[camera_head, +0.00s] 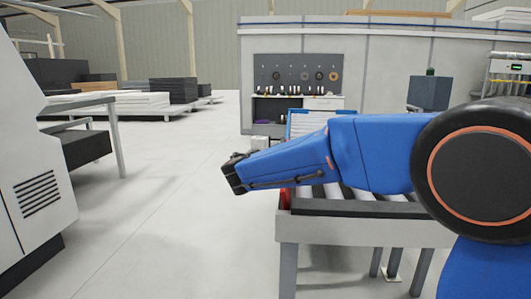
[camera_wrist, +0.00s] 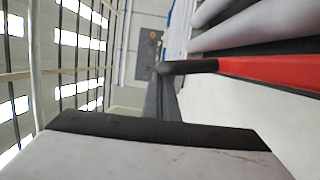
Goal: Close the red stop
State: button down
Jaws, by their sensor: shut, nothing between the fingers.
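The red stop (camera_head: 285,199) is a small red piece at the left front corner of the roller conveyor, partly hidden by my arm. In the wrist view it is a long red bar (camera_wrist: 272,70) reaching in from the right edge, with a black rounded end near the middle. My gripper (camera_head: 232,178) is shut and empty, left of the stop and above the floor beside the conveyor. A gap to the stop shows in the head view. I cannot tell whether they touch in the wrist view.
The roller conveyor (camera_head: 360,230) stands under my arm, its rollers also showing in the wrist view. A white machine (camera_head: 35,170) stands at the left. A tool board (camera_head: 297,72) and workbench are at the back. The floor (camera_head: 165,200) between is clear.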

jog(key=shift+d+r+m, duration=0.2)
jog(key=shift+d+m, duration=0.1)
jog(key=shift+d, duration=0.45)
jog(key=shift+d+r+m, duration=0.15)
jog(key=shift+d+m, duration=0.15)
jog(key=shift+d, duration=0.45)
